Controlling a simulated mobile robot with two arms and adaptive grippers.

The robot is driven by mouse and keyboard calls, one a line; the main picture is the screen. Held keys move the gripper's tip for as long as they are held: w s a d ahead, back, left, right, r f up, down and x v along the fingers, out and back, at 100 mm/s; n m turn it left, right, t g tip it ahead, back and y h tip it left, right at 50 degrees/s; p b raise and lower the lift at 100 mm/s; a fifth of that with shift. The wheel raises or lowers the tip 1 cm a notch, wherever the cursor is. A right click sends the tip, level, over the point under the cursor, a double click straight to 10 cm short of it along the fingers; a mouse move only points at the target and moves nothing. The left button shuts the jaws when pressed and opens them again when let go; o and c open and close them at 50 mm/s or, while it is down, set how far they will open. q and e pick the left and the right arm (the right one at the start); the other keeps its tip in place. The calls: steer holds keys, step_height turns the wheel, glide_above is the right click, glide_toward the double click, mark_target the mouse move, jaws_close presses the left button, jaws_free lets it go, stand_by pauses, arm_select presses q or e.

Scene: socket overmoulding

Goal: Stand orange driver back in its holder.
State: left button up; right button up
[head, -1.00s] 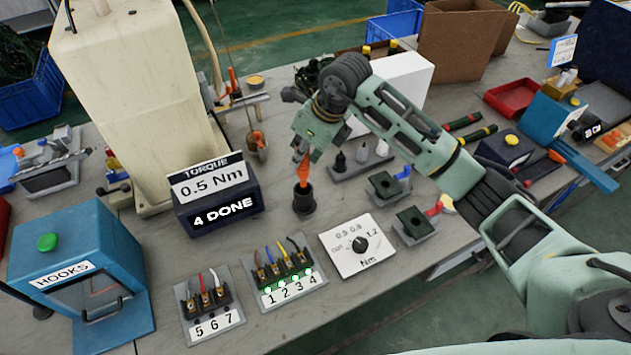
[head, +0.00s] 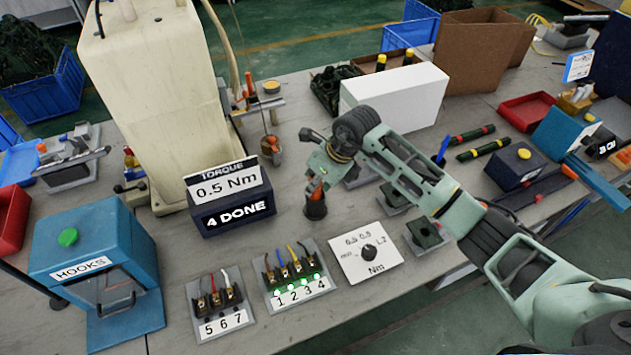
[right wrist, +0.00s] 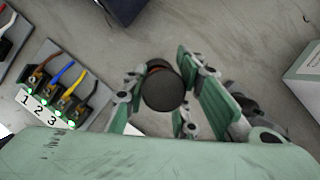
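The orange driver (head: 317,192) stands about upright in its dark round holder (head: 316,211) on the bench in the head view, its tip hidden inside. My right gripper (head: 316,183) is over the holder, its fingers around the driver's upper part. In the right wrist view a dark round end (right wrist: 163,89), apparently the driver's top, sits between the two fingers of my right gripper (right wrist: 161,84), which are close on both sides. The gripper hides part of the handle. My left gripper is not in view.
The torque display (head: 231,203) reading 4 DONE stands left of the holder. The dial plate (head: 365,252) and numbered terminal block (head: 299,291) lie in front. A white box (head: 394,97) stands behind my arm. Bare bench lies between the holder and display.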

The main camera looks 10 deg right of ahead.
steer(key=o, duration=0.4)
steer(key=shift+c, duration=0.2)
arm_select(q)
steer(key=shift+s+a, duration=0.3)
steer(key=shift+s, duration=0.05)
arm_select(e)
steer(key=shift+r, duration=0.15)
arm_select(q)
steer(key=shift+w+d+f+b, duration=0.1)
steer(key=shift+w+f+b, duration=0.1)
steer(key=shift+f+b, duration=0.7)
arm_select(e)
steer(key=v, duration=1.2)
steer(key=shift+s, duration=0.1)
